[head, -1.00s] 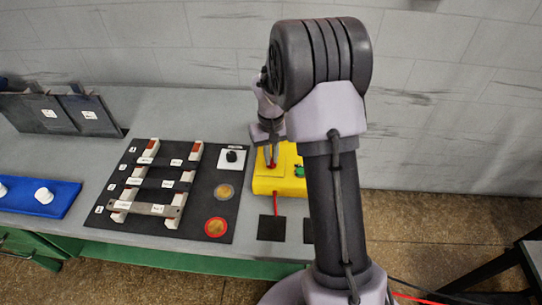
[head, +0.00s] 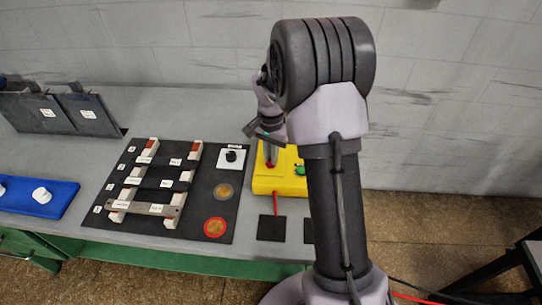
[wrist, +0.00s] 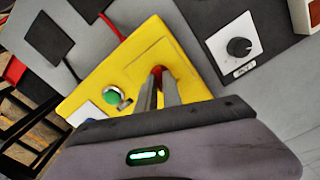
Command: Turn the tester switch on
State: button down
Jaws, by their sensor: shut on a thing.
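The yellow tester box (head: 285,182) stands on the bench just left of my arm in the head view and fills the middle of the wrist view (wrist: 130,75). A green round part (wrist: 112,95) sits on its top, with a small metallic piece (wrist: 126,103) beside it. A red part (wrist: 157,70) stands up from the box at my fingertips. My gripper (head: 269,161) points down over the box, its fingers shut on this red part. The fingers hide most of the red part, and its exact shape cannot be told.
A black knob on a white plate (head: 231,159) lies left of the box, on a dark board (head: 128,219) with several labelled bars. A black square (head: 271,228) lies in front, near a red wire (head: 276,203). A blue tray (head: 62,196) is far left.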

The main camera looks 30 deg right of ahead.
jog(key=shift+m, duration=0.6)
jog(key=c, duration=1.5)
grip_release()
notch_tip(320, 180, up, 18)
jog(key=p, duration=0.5)
jog(key=shift+f+p, duration=0.25)
jog(key=shift+p, duration=0.05)
